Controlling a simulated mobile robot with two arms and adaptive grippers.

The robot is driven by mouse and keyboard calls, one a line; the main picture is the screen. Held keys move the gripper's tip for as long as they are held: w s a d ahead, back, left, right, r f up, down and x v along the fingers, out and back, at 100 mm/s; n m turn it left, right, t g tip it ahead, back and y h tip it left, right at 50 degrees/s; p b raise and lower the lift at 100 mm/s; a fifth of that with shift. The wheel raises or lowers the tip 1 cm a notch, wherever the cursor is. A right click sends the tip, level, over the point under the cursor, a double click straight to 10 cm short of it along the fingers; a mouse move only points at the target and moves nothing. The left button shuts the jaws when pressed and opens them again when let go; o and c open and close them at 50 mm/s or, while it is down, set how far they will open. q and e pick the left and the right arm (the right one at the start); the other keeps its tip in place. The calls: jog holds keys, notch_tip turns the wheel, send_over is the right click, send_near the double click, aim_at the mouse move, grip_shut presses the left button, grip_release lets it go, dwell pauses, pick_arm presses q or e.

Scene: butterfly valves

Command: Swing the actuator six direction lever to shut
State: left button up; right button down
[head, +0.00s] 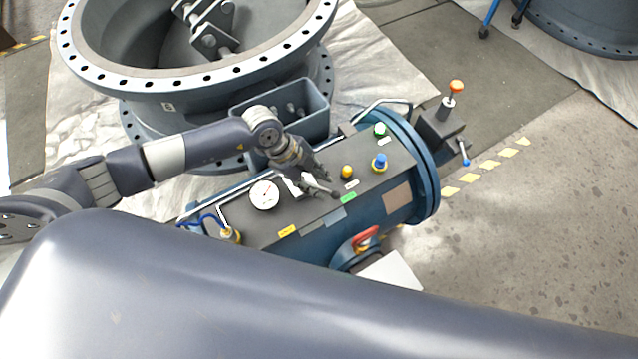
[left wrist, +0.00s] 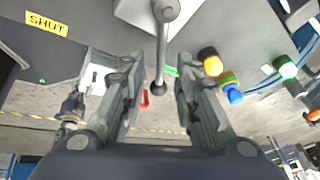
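The actuator (head: 318,246) is a blue cylinder with a dark grey top panel. Its direction lever (left wrist: 161,50) is a slim grey rod on a round hub, with a dark ball end, and it points toward the green label (left wrist: 171,71). In the head view the lever's ball end (head: 336,192) shows near the green label (head: 348,198). The yellow SHUT label (left wrist: 46,24) lies to the left, and also shows in the head view (head: 287,231). My left gripper (left wrist: 160,57) is open, a finger on each side of the lever in the picture; contact is unclear. It partly hides the hub in the head view (head: 316,178).
A white gauge (head: 264,195) stands left of my left gripper. Yellow (head: 347,172), blue (head: 380,161) and green (head: 380,130) fittings stand to the right. A red handwheel (head: 365,238) is on the near side. A large flanged valve (head: 165,88) stands behind.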

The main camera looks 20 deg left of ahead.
aim_at(318, 187)
pick_arm(q)
jog(key=shift+x, duration=1.1)
grip_shut()
